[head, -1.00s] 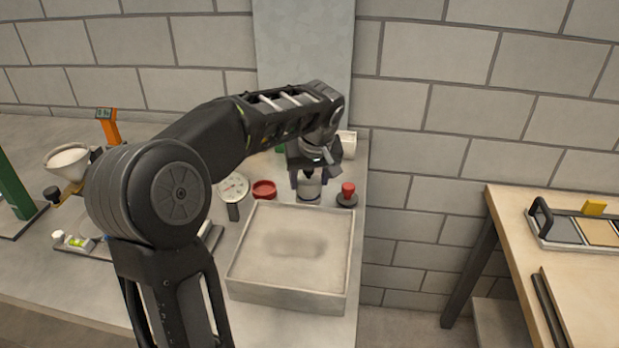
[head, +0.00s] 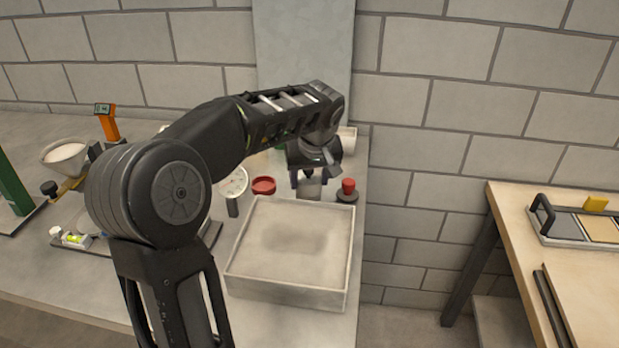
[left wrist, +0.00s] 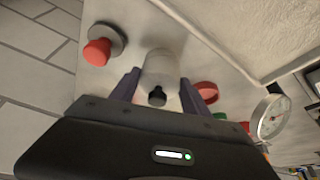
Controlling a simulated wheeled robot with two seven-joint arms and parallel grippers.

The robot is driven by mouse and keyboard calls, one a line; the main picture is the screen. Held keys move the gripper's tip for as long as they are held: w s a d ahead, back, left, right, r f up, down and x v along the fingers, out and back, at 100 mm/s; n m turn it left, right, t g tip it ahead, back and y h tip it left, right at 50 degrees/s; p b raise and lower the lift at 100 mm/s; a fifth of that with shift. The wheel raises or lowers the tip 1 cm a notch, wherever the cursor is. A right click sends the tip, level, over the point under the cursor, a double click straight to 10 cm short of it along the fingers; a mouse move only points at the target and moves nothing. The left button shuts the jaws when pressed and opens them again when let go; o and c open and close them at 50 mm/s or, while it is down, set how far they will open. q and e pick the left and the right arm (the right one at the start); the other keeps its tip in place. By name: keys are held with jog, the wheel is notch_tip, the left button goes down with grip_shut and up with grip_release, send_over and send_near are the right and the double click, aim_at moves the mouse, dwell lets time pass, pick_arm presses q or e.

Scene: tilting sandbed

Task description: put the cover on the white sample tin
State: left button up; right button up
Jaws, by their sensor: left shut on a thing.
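My left gripper (head: 309,180) points down behind the sand tray, its purple fingers on either side of a pale cylindrical body (head: 309,190). In the left wrist view the fingers flank this pale body (left wrist: 161,68), which looks like the white sample tin. A black knob (left wrist: 157,95), apparently the cover's, is between the fingers at the near end. The gripper is shut on the cover. The seam between cover and tin is hidden, so I cannot tell whether they touch. My right gripper is not in view.
The sand tray (head: 233,283) stands in front. A red dish (head: 263,186) and a dial gauge (head: 233,184) are to the left. A red-knobbed thing (head: 348,190) is close on the right, near the bench edge. A pale cylinder (head: 348,140) is behind.

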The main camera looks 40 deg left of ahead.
pick_arm(q)
jog(key=o, duration=1.4)
jog(key=v, duration=0.7)
jog(key=shift+r, duration=0.4)
jog(key=shift+d, duration=0.1)
